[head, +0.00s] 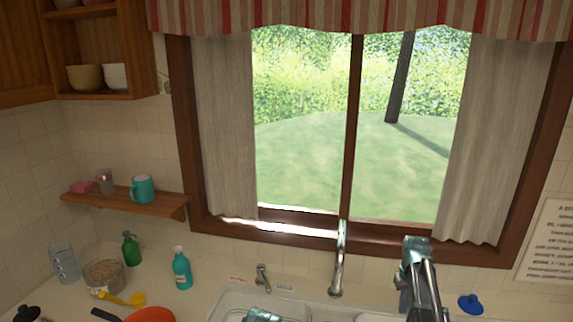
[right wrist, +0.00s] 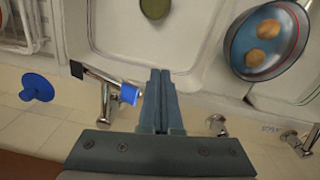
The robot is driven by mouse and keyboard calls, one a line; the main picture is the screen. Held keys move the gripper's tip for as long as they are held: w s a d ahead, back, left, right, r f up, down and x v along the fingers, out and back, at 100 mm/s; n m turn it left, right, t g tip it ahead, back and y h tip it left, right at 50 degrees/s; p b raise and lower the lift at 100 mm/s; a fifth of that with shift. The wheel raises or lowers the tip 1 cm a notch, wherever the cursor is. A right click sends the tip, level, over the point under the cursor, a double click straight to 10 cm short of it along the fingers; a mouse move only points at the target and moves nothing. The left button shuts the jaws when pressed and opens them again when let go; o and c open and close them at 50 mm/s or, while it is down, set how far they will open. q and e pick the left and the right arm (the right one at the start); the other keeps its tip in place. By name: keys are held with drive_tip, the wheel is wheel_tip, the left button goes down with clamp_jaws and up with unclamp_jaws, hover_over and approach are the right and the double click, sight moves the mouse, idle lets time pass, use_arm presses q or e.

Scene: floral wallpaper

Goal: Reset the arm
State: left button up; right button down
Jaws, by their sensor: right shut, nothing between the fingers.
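My right gripper (head: 416,250) stands upright above the counter behind the sink, in front of the right part of the window. In the right wrist view its fingers (right wrist: 160,78) are together with nothing between them. They show over the rear edge of the sink, beside a metal fitting (right wrist: 105,88) with a blue part.
A tall faucet (head: 338,262) stands left of my right gripper. A blue stopper (head: 470,303) lies to its right. A pan (right wrist: 236,62) with two round brown items shows by the sink (right wrist: 95,30). Bottles, including a teal one (head: 181,270), stand on the left counter.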

drive_tip(key=s+a+f+n+b, duration=0.1)
drive_tip(key=s+a, duration=0.6)
drive_tip(key=a, duration=0.3)
drive_tip(key=s+a+f+n+b, duration=0.2)
drive_tip(key=s+a, duration=0.6)
drive_tip(key=a, duration=0.3)
drive_tip(key=s+a+f+n+h+b, duration=0.1)
drive_tip(key=s+a+f, duration=0.1)
drive_tip(key=s+a, duration=0.6)
drive_tip(key=shift+a+f+n+b, duration=0.15)
drive_tip(key=shift+a+n+b, duration=0.2)
drive_tip(key=shift+a, duration=1.25)
